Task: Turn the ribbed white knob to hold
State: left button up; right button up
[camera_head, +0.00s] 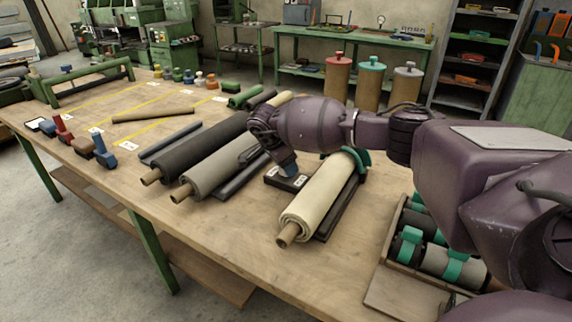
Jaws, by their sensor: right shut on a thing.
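My right gripper (288,169) reaches in from the right and points down at a small black box (287,183) on the wooden table. White labels show on the box's top on both sides of the fingertips. The gripper is shut at the top of this box, where the ribbed white knob sits hidden behind the fingers. I cannot see the knob's ribs or which way it points. My left gripper is not in view.
A cream sheet roll (318,200) lies just right of the box. A grey roll (222,165) and a black roll (195,150) lie to its left. A tray (398,262) of rolls with green clips stands at right. The table's front middle is clear.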

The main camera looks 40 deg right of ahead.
jog(key=m+g, duration=0.1)
jog(key=m, duration=0.2)
jog(key=m+g, duration=0.1)
jog(key=m, duration=0.1)
jog(key=shift+w+f+m+y, duration=0.1)
jog(key=shift+m+y, duration=0.3)
jog(key=m+g+y, duration=0.1)
jog(key=m, duration=0.3)
jog(key=m+y, duration=0.1)
jog(key=m, duration=0.1)
jog(key=m+g+y, duration=0.1)
jog(key=m, duration=0.2)
jog(key=shift+d, duration=0.1)
jog(key=m+y, duration=0.2)
jog(key=m, duration=0.3)
jog(key=shift+d+m, duration=0.1)
jog(key=shift+m, duration=0.3)
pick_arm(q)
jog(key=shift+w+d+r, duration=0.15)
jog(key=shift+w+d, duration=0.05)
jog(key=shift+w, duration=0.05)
pick_arm(e)
jog(key=shift+m+y, duration=0.3)
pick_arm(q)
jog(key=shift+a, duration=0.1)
pick_arm(e)
jog(key=o, duration=0.9)
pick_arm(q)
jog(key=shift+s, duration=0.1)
